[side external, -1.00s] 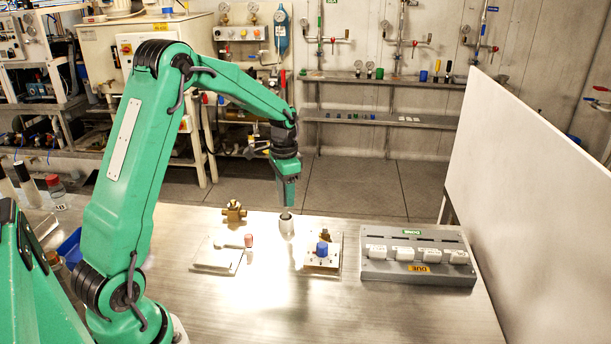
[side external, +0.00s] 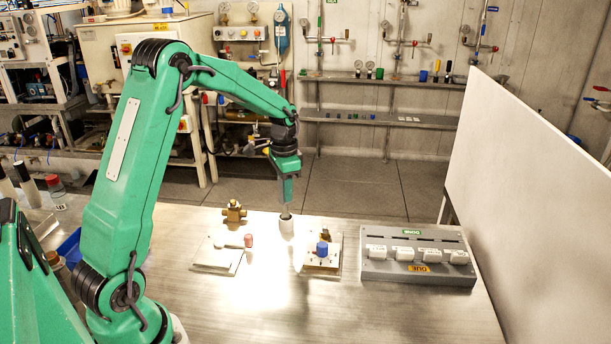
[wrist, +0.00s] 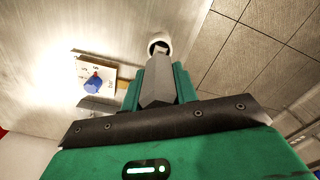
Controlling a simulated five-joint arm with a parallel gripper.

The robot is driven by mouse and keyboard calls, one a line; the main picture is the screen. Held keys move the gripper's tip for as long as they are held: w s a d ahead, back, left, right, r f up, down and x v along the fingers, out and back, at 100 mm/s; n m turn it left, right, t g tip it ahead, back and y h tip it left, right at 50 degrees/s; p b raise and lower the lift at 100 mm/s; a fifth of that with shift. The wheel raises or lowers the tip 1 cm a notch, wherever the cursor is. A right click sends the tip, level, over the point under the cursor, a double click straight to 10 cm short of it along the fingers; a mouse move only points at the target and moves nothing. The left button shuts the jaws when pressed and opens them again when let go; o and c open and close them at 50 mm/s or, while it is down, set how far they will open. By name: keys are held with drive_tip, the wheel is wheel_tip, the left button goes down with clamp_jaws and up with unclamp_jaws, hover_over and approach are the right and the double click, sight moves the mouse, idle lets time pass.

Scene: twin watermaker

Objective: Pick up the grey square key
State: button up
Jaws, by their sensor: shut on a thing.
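The grey square key (wrist: 157,85) stands between the two green fingers of my gripper (wrist: 160,76) in the wrist view. My gripper (side external: 286,194) is shut on it, pointing down. In the side view only a short part of the key (side external: 285,211) shows below the fingertips. Its lower end meets a small pale cup-like holder (side external: 287,229) on the steel table. Whether the key is still inside the holder or just above it is hard to tell.
A plate with a blue knob (side external: 322,248) stands right of the holder. A white plate with a pink-ended handle (side external: 220,252) is to the left, and a brass valve (side external: 234,211) behind it. A grey rack with white blocks (side external: 418,275) is at right. The table's front middle is clear.

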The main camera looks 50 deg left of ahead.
drive_tip(key=shift+r, duration=0.45)
drive_tip(key=r, duration=0.3)
drive_tip(key=shift+d+r, duration=0.1)
drive_tip(key=shift+d, duration=0.25)
drive_tip(key=s+d+r, duration=0.2)
drive_tip(key=d+r, duration=0.4)
drive_tip(key=d, duration=0.4)
drive_tip(key=shift+d+r, duration=0.2)
drive_tip(key=shift+d, duration=0.2)
drive_tip(key=o, duration=0.4)
clamp_jaws()
drive_tip(key=shift+w, duration=0.1)
